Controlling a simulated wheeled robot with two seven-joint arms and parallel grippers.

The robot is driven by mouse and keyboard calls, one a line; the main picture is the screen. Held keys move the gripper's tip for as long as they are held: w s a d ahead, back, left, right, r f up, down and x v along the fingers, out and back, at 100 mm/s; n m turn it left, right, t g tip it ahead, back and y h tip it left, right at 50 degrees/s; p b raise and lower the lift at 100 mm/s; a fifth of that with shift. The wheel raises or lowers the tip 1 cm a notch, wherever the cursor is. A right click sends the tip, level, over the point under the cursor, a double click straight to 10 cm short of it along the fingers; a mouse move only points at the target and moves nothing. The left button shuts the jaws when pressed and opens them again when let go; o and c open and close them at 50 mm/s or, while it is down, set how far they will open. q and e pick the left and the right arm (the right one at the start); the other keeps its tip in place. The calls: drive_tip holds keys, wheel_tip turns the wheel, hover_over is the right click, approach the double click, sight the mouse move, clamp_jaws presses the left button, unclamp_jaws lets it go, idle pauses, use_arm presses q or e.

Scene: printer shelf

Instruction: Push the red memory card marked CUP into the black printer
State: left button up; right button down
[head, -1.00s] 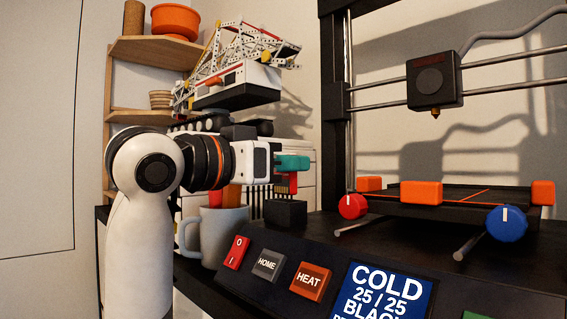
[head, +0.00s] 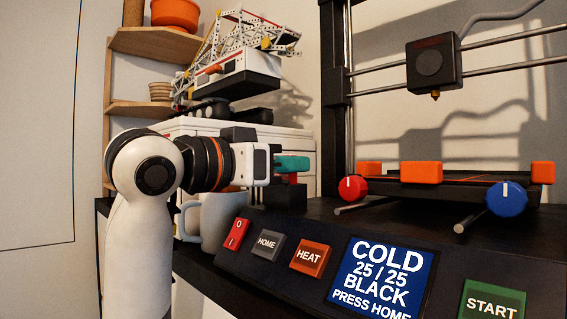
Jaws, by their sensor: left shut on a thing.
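The black printer (head: 328,85) fills the right side of the head view, with its control panel (head: 235,285) in front. My left gripper (head: 292,163) has teal fingertips and is shut on the red memory card (head: 292,178), which hangs below them. The card is upright over a small black block (head: 284,197) at the printer's left end. The card's lower edge meets the top of the block in the picture; I cannot tell how far it is inside. No CUP mark can be read. My right gripper is not in view.
A grey mug (head: 213,222) stands left of the block, below my left wrist. A model crane (head: 240,70) stands on a white cabinet (head: 300,140) behind. Red and blue knobs (head: 507,198) stick out at the printer's front. The screen (head: 380,278) reads COLD, BLACK, PRESS HOME.

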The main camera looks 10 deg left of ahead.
use_arm(q)
drive_tip(key=shift+f+b, duration=0.4)
drive_tip(key=shift+f, duration=0.15)
drive_tip(key=o, duration=1)
drive_tip(key=b+v, duration=0.4)
drive_tip(key=v, duration=0.8)
